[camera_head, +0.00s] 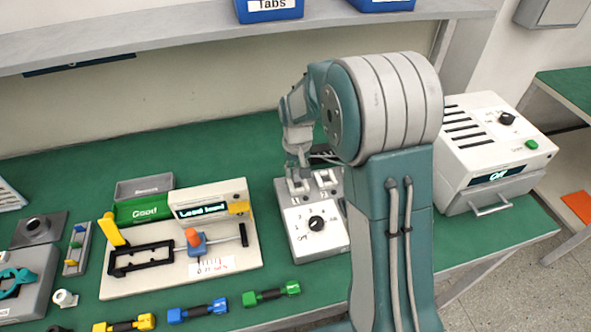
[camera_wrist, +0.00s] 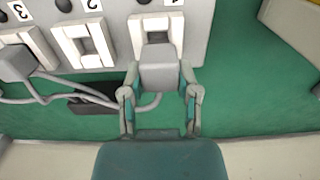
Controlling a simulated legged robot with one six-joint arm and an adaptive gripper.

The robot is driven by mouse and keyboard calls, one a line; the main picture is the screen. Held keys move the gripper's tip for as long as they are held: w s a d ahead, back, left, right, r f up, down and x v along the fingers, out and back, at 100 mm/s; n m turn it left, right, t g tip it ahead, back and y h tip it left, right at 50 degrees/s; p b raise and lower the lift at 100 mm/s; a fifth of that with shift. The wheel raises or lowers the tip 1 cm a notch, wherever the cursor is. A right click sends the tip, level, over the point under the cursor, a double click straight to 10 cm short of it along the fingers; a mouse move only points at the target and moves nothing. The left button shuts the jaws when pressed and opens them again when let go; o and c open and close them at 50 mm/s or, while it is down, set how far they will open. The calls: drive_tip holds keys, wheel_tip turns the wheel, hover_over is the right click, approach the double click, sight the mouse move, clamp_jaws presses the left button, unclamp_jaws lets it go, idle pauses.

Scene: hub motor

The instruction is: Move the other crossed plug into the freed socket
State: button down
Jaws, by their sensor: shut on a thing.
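The white socket box (camera_head: 315,228) stands on the green bench, with a dial on its front part. My gripper (camera_head: 298,180) is over its left socket in the head view. In the wrist view my gripper (camera_wrist: 159,80) is shut on a grey plug (camera_wrist: 158,68). That plug is at the rightmost white socket (camera_wrist: 154,27) and covers its lower part; I cannot tell how deep it sits. The middle socket (camera_wrist: 84,46), under label 2, is empty. Another grey plug (camera_wrist: 15,64) is at the left socket, under label 3. Grey cables run from the plugs.
A board with a clamp fixture and "Lead bend" display (camera_head: 205,210) lies left of the socket box. A white machine (camera_head: 495,150) stands to the right. Blue (camera_head: 198,311), green and yellow connector pieces lie along the front edge. A dark piece (camera_wrist: 92,98) lies under the cables.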

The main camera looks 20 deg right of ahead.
drive_tip(key=shift+a+f, duration=0.15)
drive_tip(key=shift+f, duration=0.35)
drive_tip(key=shift+c, duration=1.3)
unclamp_jaws()
wheel_tip(320, 180, up, 11)
drive_tip(key=shift+w+f, duration=0.1)
drive_tip(key=shift+r, duration=0.55)
